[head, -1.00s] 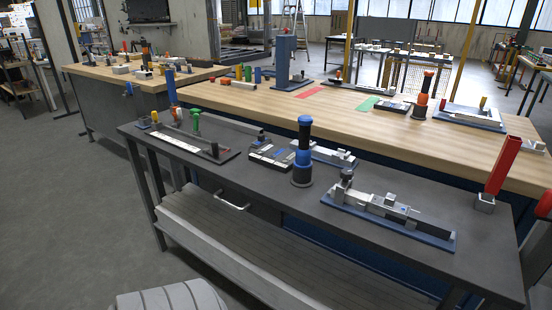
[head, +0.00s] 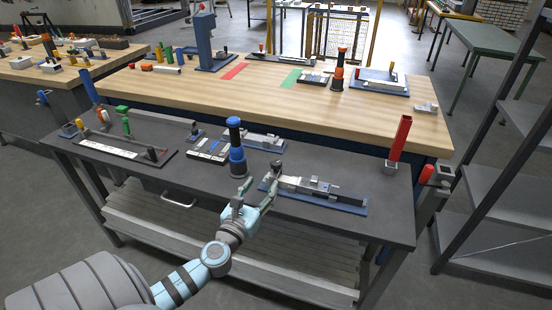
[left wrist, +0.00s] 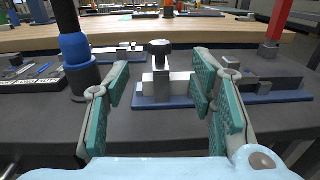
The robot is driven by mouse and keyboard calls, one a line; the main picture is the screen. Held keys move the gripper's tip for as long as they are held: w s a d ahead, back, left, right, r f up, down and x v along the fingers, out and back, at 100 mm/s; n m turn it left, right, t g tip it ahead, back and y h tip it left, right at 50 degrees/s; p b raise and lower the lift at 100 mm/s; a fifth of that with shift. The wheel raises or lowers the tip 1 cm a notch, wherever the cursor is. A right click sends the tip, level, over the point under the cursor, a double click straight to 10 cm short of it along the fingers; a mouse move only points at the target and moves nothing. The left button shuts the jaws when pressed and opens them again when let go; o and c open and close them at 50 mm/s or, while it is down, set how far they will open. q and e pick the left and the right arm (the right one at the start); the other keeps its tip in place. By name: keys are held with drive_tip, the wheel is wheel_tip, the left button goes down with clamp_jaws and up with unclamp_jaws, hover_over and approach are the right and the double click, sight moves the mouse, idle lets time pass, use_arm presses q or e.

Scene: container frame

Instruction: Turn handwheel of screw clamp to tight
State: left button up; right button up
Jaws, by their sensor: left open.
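The screw clamp (head: 312,187) lies on a blue base plate on the near dark table. Its dark handwheel (left wrist: 160,47) stands on top of a metal block, centred in the left wrist view. My right gripper is in neither view.
A black-and-blue cylinder (head: 236,150) stands close left of my left gripper. A red post (head: 399,138) stands at the table's right end. A wooden bench (head: 180,90) is behind.

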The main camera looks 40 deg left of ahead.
sight(273, 168)
use_arm(q)
drive_tip(key=x, duration=1.2)
drive_tip(key=shift+f+b, duration=0.2)
drive_tip(key=shift+b, duration=0.2)
drive_tip(key=shift+c, duration=0.6)
drive_tip(key=c, duration=1.1)
drive_tip(key=shift+o, duration=0.2)
drive_tip(key=shift+a, duration=0.1)
